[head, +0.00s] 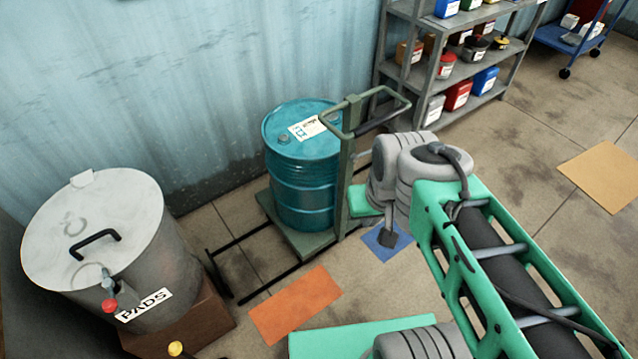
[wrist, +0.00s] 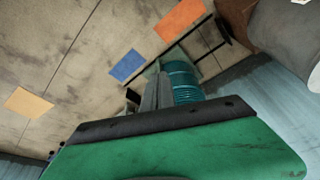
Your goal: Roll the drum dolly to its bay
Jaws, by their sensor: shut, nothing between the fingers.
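The drum dolly (head: 296,240) is a low grey-green platform with an upright push handle (head: 376,112) on its right side. A teal drum (head: 301,185) with a white label stands upright on it; the drum also shows in the wrist view (wrist: 181,80). Two dark floor rails (head: 240,240) run left from the dolly to a dark crossbar (head: 218,275), which looks like the bay. My gripper (wrist: 157,80) is shut and empty, its grey fingers pointing toward the drum side. In the head view my arm hides most of it, beside the handle post. Contact cannot be told.
A grey bin labelled PADS (head: 100,255) stands on a brown base (head: 185,325) at the left. Orange (head: 294,304), blue (head: 385,240) and tan (head: 605,175) patches mark the floor. Shelving (head: 440,80) and a blue cart (head: 570,40) stand behind. Floor at right is clear.

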